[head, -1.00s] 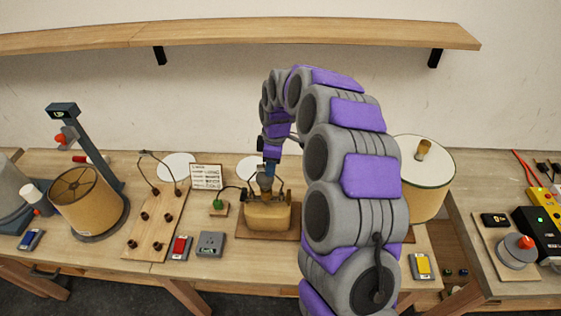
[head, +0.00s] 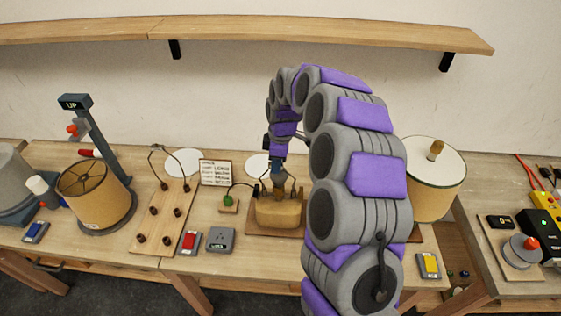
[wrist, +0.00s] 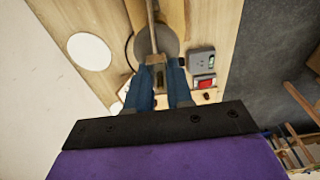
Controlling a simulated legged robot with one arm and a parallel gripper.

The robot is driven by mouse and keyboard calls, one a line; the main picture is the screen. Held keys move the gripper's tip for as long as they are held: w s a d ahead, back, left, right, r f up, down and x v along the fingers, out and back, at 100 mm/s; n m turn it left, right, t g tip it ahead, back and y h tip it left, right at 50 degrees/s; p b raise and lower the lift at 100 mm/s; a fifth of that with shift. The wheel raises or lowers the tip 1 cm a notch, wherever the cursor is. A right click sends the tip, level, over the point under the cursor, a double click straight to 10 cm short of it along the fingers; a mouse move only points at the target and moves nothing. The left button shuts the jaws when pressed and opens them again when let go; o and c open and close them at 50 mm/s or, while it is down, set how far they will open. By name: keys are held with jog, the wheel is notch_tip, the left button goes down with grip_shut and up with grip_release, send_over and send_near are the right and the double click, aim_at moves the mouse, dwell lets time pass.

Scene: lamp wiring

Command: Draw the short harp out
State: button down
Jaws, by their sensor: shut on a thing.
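My gripper (head: 278,180) is over the yellowish lamp base (head: 278,212) on the wooden bench. In the wrist view, its two blue fingers (wrist: 164,66) are closed on a thin rod (wrist: 152,25), which looks like one leg of the short harp. The rod runs up the picture in front of a grey disc (wrist: 158,46). The rest of the harp is hidden, so I cannot tell whether it still sits in the base. Thin curved wires (head: 168,165) stand on the wooden peg board (head: 150,215) at left.
A tan drum shade (head: 85,195) and a dark post (head: 88,135) stand at left. A large cream shade (head: 432,185) is at right, partly behind my arm. A small sign (head: 215,172), a green-topped block (head: 228,204) and a red-topped box (head: 190,242) are near the base.

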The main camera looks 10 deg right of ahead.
jog(key=shift+a, duration=0.15)
jog(key=shift+d+r, duration=0.15)
jog(key=shift+d, duration=0.85)
jog(key=shift+a+r+p, duration=0.3)
jog(key=shift+a+r, duration=0.15)
jog(key=shift+r, duration=0.05)
jog(key=shift+d, duration=0.1)
jog(key=shift+r, duration=0.1)
jog(key=shift+r+p, duration=1.2)
jog(key=shift+r, duration=1.75)
